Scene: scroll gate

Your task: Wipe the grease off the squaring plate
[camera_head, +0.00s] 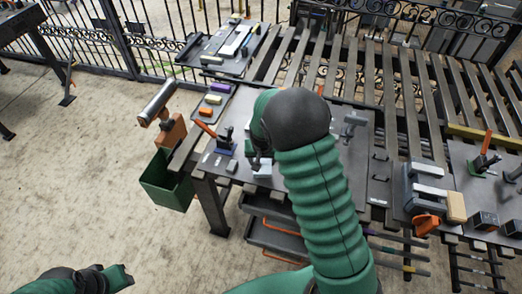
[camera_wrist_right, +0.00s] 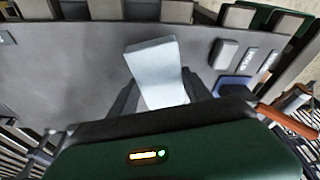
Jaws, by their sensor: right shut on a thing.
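My right gripper (camera_head: 260,158) reaches down over the work table and is partly hidden behind my green arm. It is shut on a pale grey-white wiping pad (camera_wrist_right: 155,70), which shows between the fingers in the right wrist view; its lower end also shows in the head view (camera_head: 263,171). The flat dark grey plate (camera_wrist_right: 60,75) lies under the pad and also shows in the head view (camera_head: 340,150). I cannot tell whether the pad touches it. No grease patch stands out. My left gripper (camera_head: 113,278) is low at the bottom left, away from the table; its fingers are unclear.
A clamp with an orange handle (camera_head: 218,139) stands left of my right gripper. A green bin (camera_head: 166,183) hangs at the table's left edge. Slatted bars (camera_head: 400,85) fill the back. Grey blocks and an orange tool (camera_head: 425,223) sit on the right.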

